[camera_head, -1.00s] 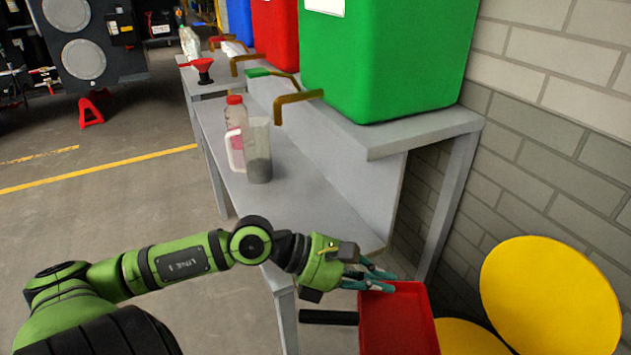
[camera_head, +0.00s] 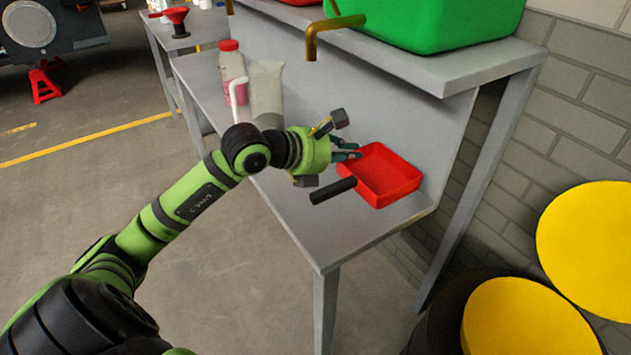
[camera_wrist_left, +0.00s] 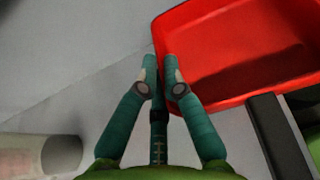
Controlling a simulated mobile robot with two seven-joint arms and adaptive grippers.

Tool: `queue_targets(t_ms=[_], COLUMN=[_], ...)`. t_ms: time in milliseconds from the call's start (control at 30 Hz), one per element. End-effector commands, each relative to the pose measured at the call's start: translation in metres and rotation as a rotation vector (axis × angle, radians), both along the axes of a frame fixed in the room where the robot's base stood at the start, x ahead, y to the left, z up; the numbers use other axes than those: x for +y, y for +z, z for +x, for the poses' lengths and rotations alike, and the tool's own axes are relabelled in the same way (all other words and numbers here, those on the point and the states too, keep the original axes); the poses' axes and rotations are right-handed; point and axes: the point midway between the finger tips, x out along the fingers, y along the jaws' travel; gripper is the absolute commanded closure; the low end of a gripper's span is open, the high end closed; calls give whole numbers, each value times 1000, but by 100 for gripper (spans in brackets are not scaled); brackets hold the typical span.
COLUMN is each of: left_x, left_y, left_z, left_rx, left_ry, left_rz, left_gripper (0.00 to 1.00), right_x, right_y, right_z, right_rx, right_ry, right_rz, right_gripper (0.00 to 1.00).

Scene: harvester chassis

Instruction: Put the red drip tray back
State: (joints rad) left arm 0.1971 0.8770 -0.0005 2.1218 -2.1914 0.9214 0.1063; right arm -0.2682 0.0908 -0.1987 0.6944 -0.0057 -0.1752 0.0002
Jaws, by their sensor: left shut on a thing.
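The red drip tray (camera_head: 384,173), a shallow open box with a black handle (camera_head: 333,190), is at the near right end of the grey bench (camera_head: 290,222). It looks empty. My left gripper (camera_head: 352,150) is shut on the tray's rim on its left side. In the left wrist view, the teal fingertips (camera_wrist_left: 164,72) pinch the edge of the tray (camera_wrist_left: 240,55). I cannot tell whether the tray rests on the bench or is held just above it. My right gripper is not in view.
A shelf with a green container (camera_head: 450,22) and a brass tap (camera_head: 325,30) overhangs behind. Yellow-topped drums (camera_head: 525,320) stand at the lower right.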

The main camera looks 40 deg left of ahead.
Motion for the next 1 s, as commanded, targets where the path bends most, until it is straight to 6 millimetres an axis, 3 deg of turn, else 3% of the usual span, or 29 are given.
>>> queue_targets(t_ms=[200, 333, 467, 733, 1000], left_x=[47, 64, 70, 70, 70], left_y=[-31, -40, -44, -80, -83], left_z=[-13, -17, -19, -19, -19], left_rx=[6, 1, -2, -1, -3], left_ry=[3, 1, 0, 0, -2], left_rz=[0, 0, -1, -3, 0], left_gripper=[100, 100, 100, 100, 100], right_x=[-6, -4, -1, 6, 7], right_y=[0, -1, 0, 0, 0], right_z=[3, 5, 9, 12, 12], right_rx=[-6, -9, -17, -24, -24], right_ry=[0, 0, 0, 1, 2], right_rz=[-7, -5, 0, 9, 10], right_gripper=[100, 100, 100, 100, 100])
